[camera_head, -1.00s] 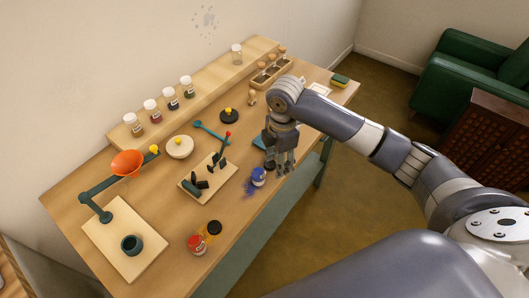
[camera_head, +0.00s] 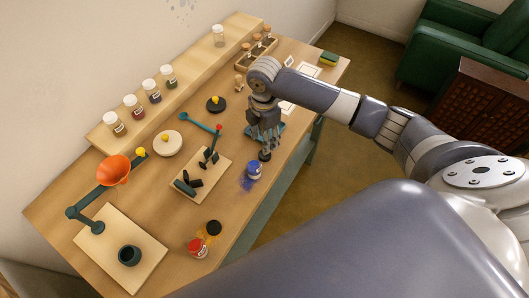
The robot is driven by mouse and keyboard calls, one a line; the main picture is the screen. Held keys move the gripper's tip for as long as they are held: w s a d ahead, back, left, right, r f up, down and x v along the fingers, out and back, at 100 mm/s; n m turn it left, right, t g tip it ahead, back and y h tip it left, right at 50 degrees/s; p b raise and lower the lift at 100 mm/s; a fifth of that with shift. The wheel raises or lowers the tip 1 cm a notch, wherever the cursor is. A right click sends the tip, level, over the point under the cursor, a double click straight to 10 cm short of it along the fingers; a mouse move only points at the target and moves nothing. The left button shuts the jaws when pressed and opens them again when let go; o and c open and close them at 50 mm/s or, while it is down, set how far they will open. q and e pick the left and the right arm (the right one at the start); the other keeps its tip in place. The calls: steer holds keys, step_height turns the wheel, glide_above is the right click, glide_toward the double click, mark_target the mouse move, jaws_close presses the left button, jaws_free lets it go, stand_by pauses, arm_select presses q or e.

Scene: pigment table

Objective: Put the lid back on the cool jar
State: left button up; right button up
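The cool jar (camera_head: 254,169) is a small blue jar with a pale label, near the table's front edge, with blue powder spilled beside it. A dark round lid (camera_head: 265,156) sits just behind the jar, apart from its top. My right gripper (camera_head: 266,144) points down directly above this lid, fingers apart; it does not appear to grip it. The fingers partly hide the lid's surroundings. My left gripper is not in view.
A red jar (camera_head: 197,247) and another dark lid (camera_head: 214,227) with orange powder stand at the front. A board with dark pieces (camera_head: 183,196) lies left of the blue jar. Several jars line the back shelf (camera_head: 196,75).

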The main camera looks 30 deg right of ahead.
steer(key=shift+f, duration=0.65)
steer(key=shift+s+a+f+p, duration=0.1)
steer(key=shift+s+f+p, duration=0.05)
steer(key=shift+f+p, duration=0.45)
step_height(320, 180, down, 3)
steer(key=shift+s+a+f+p, duration=0.1)
steer(key=shift+f+p, duration=0.05)
steer(key=shift+p, duration=0.45)
steer(key=shift+f, duration=0.4)
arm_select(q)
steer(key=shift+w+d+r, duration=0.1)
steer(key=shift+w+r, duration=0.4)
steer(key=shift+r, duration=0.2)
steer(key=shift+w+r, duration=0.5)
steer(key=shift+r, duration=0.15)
arm_select(e)
steer(key=c, duration=0.5)
